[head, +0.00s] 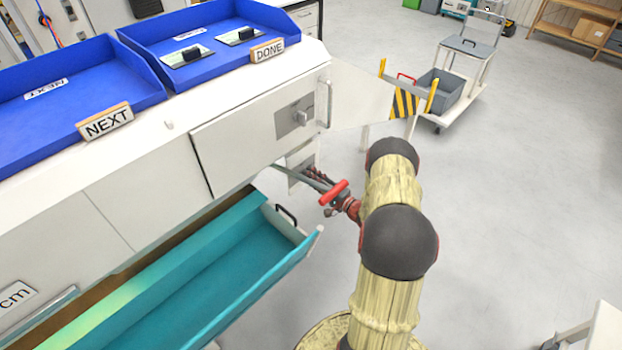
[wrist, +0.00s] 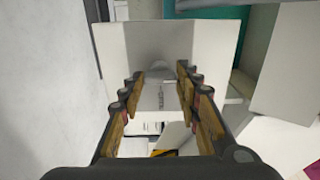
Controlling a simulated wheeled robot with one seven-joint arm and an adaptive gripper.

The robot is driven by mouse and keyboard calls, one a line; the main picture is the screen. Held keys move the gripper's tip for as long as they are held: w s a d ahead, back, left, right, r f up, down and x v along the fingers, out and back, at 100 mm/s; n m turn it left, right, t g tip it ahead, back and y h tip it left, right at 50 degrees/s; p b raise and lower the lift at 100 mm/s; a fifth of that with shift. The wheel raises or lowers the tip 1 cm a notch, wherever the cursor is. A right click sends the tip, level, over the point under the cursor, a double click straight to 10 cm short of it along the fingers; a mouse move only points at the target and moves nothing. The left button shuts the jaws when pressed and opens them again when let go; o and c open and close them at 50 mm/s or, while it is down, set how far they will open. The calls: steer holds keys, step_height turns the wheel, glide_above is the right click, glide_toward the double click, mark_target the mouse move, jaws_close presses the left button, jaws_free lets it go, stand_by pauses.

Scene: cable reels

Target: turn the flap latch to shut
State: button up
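The flap (head: 250,145) is a pale panel on the front of the white bench and looks closed against it. A grey metal plate (head: 284,124) with a small latch handle (head: 301,118) sits near its right end. My gripper (wrist: 160,78) is open in the wrist view, its fingers spread left and right with nothing clearly held. A pale box-like surface (wrist: 155,45) with a small rounded bump lies beyond the fingers. I cannot tell whether this is the latch. In the head view my gripper is low beside the bench end, below the latch, partly hidden.
A teal drawer (head: 225,265) stands open below the bench. Blue trays (head: 75,85) stand on top with NEXT (head: 106,122) and DONE (head: 268,51) signs. A white panel (head: 362,92) juts out right of the latch, near a striped plate (head: 405,103).

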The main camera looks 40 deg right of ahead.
steer(key=o, duration=0.4)
steer(key=shift+o, duration=0.2)
steer(key=s, duration=1.2)
steer(key=shift+d, duration=0.45)
steer(key=shift+s+f, duration=0.1)
